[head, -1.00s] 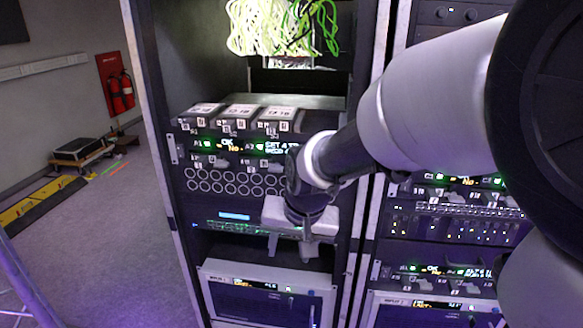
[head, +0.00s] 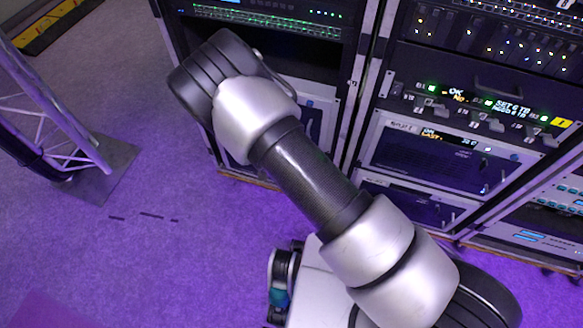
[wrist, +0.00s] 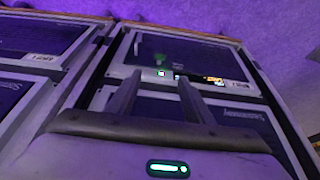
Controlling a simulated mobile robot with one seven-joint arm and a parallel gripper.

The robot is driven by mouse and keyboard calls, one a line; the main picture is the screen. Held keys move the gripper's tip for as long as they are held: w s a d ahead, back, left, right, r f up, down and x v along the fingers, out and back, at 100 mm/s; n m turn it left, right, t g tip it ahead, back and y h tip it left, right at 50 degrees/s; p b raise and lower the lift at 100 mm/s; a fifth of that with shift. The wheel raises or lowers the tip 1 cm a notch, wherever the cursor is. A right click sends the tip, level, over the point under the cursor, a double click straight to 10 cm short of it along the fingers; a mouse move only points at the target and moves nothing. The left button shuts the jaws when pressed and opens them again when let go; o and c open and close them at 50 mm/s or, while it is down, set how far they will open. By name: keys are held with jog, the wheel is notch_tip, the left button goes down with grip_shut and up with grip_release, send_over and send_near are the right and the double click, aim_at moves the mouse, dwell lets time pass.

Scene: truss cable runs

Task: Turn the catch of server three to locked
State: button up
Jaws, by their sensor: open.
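In the wrist view my gripper (wrist: 158,78) is open and empty, its two fingers pointing at a grey-framed server unit (wrist: 232,105) with a dark panel. A small lit button and an orange-white display (wrist: 212,80) show near the fingertips. I cannot tell whether the fingers touch the unit. In the head view my forearm and wrist hide the gripper and most of the left rack's server unit (head: 322,102). Two similar units stand in the right rack, an upper one (head: 400,150) and a lower one (head: 385,187). I cannot read which is server three, nor make out its catch's position.
The right rack holds a switch panel (head: 470,110) with lit displays above the server units. A metal truss leg (head: 50,105) stands on a dark base plate (head: 100,172) at the left.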

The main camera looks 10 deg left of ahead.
jog(key=b+x, duration=0.4)
jog(key=x, duration=1.2)
jog(key=shift+f+b, duration=0.3)
jog(key=shift+b, duration=0.05)
jog(key=shift+c, duration=0.2)
jog(key=c, duration=1)
